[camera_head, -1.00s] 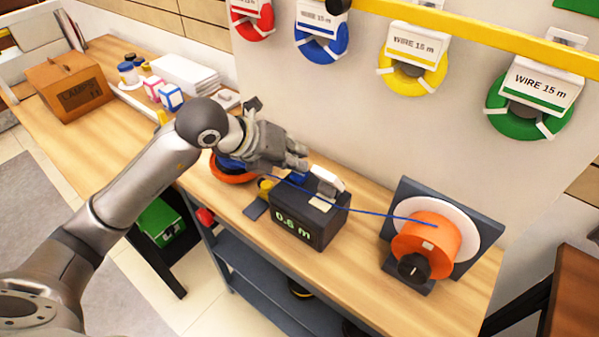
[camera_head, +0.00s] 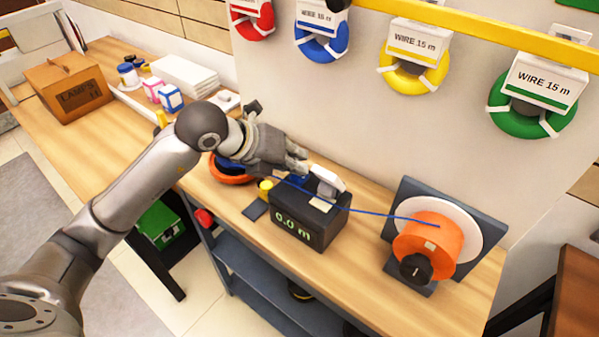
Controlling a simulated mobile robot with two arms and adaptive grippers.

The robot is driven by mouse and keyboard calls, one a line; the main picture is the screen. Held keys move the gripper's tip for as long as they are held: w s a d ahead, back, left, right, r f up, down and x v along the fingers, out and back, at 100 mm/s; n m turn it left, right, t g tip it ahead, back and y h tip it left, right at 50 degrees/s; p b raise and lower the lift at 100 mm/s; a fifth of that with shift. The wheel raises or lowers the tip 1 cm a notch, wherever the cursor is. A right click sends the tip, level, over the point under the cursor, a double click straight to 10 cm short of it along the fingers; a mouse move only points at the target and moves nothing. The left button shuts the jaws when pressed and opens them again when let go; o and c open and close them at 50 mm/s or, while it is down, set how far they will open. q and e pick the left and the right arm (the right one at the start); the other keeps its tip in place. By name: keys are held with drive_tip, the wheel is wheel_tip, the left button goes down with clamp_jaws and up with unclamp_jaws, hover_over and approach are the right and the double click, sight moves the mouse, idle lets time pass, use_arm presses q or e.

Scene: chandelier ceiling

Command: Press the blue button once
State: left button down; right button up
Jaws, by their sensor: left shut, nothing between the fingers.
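A black measuring box (camera_head: 283,218) stands on the workbench and its display reads 0.0 m. A small blue patch (camera_head: 297,183) on the box's top, near its back left corner, looks like the blue button; the gripper's fingers partly cover it. My left gripper (camera_head: 301,163) reaches in from the left, shut and empty, with its fingertips at or just above that blue patch. I cannot tell whether they touch it. A white lever-like part (camera_head: 328,180) is on the box, right of the fingertips. My right gripper is not in view.
A blue wire (camera_head: 375,213) runs across the box to an orange spool (camera_head: 428,240) at the right. An orange-rimmed reel (camera_head: 232,177) sits under my left wrist. A yellow knob (camera_head: 266,185) is left of the box. Wire coils hang on the wall.

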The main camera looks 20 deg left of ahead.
use_arm(q)
drive_tip(key=shift+r+p, duration=0.6)
drive_tip(key=shift+r, duration=0.3)
wheel_tip(320, 180, up, 5)
drive_tip(key=p, duration=0.3)
idle(0.8)
